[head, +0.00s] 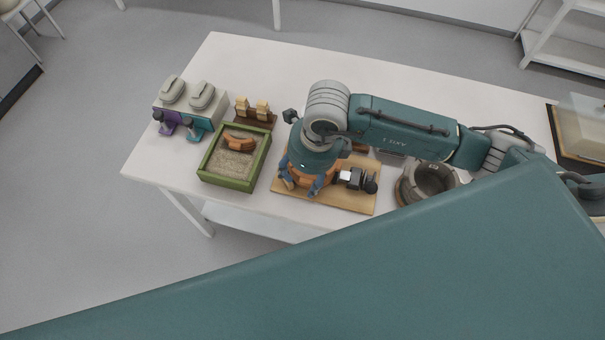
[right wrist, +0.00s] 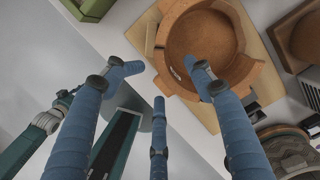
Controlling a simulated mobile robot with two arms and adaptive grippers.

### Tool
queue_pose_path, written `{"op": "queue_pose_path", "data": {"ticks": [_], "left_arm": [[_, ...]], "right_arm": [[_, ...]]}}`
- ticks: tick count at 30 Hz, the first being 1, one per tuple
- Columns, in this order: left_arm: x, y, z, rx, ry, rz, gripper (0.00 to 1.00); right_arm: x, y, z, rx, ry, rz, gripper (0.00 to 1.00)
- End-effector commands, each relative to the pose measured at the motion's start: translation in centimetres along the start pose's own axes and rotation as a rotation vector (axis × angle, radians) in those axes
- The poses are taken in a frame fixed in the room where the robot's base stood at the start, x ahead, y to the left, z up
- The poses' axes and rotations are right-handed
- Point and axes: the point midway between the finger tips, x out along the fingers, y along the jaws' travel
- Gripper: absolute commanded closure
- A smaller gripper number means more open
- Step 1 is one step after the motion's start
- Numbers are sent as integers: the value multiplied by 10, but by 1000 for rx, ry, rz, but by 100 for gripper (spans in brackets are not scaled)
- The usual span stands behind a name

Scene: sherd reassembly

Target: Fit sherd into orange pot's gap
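The orange pot (right wrist: 205,45) sits on a pale wooden board (head: 335,198), its open bowl facing up in the right wrist view. My right gripper (head: 302,188) is over the pot in the head view and hides most of it. In the right wrist view its blue fingers (right wrist: 160,75) are spread apart with nothing between them. Two fingertips reach near the pot's rim; I cannot tell whether they touch it. A curved orange-brown sherd (head: 240,140) lies on sand in the green tray (head: 206,180), left of the pot. My left gripper does not show.
Two grey rounded objects (head: 202,95) on a stand and a small dark rack (head: 256,117) stand behind the tray. A grey round vessel (head: 430,180) is right of the board. The white table's (head: 260,60) back left is clear. My teal link covers the foreground.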

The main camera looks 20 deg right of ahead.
Motion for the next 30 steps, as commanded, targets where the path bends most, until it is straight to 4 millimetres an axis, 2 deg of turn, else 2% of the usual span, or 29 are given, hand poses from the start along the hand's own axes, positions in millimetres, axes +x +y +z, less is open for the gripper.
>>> {"op": "queue_pose_path", "data": {"ticks": [8, 11, 21, 25, 30], "left_arm": [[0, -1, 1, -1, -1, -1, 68], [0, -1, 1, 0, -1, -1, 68], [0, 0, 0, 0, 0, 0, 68], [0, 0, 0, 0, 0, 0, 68], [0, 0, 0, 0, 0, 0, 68]], "right_arm": [[-10, -1, 1, 0, -4, -3, 48], [-25, -2, 2, -1, -6, -4, 48], [-95, -1, 1, -2, -4, -4, 48], [-111, -1, 1, -1, -3, 0, 48], [-120, -1, 0, 0, 0, 0, 48]]}}
